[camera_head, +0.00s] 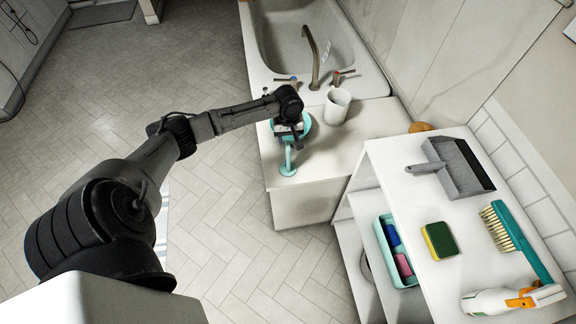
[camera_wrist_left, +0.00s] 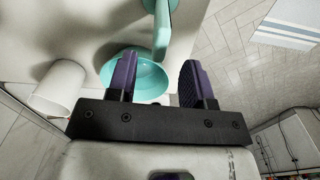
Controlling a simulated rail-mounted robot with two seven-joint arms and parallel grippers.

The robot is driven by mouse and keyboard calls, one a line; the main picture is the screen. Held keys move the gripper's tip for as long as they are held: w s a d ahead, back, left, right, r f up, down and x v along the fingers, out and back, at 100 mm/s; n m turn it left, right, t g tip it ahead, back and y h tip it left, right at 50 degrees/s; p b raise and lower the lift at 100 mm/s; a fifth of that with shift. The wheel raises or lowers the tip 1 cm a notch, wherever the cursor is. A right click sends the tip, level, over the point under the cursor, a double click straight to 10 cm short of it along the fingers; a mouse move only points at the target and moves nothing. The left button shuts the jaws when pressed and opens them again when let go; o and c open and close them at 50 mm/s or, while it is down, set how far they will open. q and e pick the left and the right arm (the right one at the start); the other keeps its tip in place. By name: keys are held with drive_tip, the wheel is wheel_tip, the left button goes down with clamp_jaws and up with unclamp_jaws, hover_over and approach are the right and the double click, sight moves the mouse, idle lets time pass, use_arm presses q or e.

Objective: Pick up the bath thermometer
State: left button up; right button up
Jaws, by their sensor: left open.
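I cannot make out a clear bath thermometer. On the white counter at the tub's end is a round teal bowl (camera_head: 306,124), partly hidden by my left gripper (camera_head: 289,136). In front of it stands a slim teal piece with a round base (camera_head: 288,168); I cannot tell what it is. In the left wrist view the bowl (camera_wrist_left: 148,76) and the teal piece (camera_wrist_left: 161,34) lie beyond my left gripper (camera_wrist_left: 158,62). Its two fingers are apart, with nothing held between them. A pale shape in the bowl is partly hidden by the gripper. My right gripper is not in view.
A white cup (camera_head: 337,106) stands right of the bowl. The bathtub (camera_head: 262,42) and its tap (camera_head: 318,62) are behind. A white shelf (camera_head: 405,215) at the right carries a dustpan (camera_head: 455,165), sponge (camera_head: 440,240), brush (camera_head: 515,240) and spray bottle (camera_head: 495,301). Open floor lies at the left.

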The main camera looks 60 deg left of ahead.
sight(288, 145)
use_arm(q)
drive_tip(key=shift+f+p, duration=0.4)
drive_tip(key=shift+f, duration=2.1)
drive_tip(key=shift+c, duration=0.4)
clamp_jaws()
